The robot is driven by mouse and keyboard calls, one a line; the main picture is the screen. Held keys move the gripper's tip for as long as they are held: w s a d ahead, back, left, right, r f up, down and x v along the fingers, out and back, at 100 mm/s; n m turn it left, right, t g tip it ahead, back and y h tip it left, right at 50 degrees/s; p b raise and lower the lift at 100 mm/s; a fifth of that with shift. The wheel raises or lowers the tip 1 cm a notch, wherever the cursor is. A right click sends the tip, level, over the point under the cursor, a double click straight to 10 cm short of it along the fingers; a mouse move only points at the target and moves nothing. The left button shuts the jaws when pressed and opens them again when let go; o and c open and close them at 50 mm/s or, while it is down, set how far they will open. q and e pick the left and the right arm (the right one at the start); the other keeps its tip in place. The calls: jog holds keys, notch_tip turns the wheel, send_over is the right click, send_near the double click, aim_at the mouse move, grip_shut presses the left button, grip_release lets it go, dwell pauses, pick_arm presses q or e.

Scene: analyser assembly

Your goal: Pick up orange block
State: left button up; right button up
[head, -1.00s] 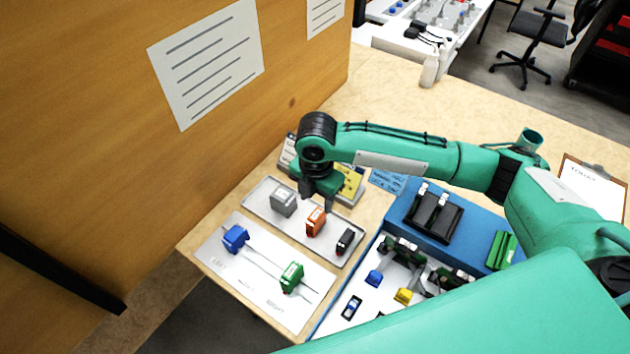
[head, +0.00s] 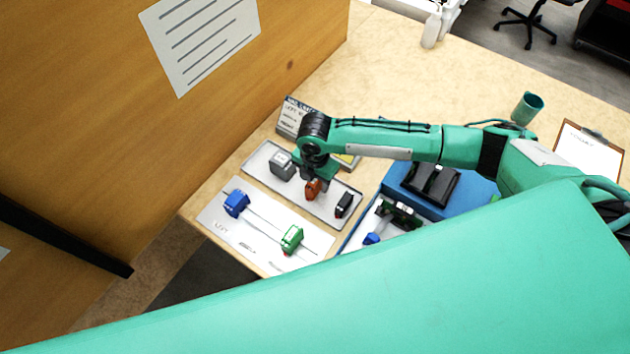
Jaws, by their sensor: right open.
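The orange block (head: 313,190) stands on a grey metal tray (head: 258,171), between a grey block and a black block. Its upper part is partly hidden by my right gripper (head: 314,184), which points down right over it. The right gripper is open, with its fingers at the orange block's top; whether they touch it I cannot tell. My left gripper is not in view.
The grey block (head: 282,165) and the black block (head: 344,204) stand close on either side. A white sheet (head: 262,243) in front carries a blue block (head: 236,203) and a green block (head: 291,239). A blue case (head: 394,188) lies to the right.

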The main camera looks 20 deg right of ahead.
jog(key=shift+f, duration=1.25)
grip_shut()
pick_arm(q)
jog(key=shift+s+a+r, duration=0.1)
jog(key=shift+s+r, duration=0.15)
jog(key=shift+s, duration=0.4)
pick_arm(e)
jog(key=shift+r, duration=0.1)
pick_arm(q)
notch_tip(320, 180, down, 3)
jog(key=b, duration=0.2)
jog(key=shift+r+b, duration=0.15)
jog(key=shift+b, duration=0.15)
pick_arm(e)
notch_tip(320, 180, up, 20)
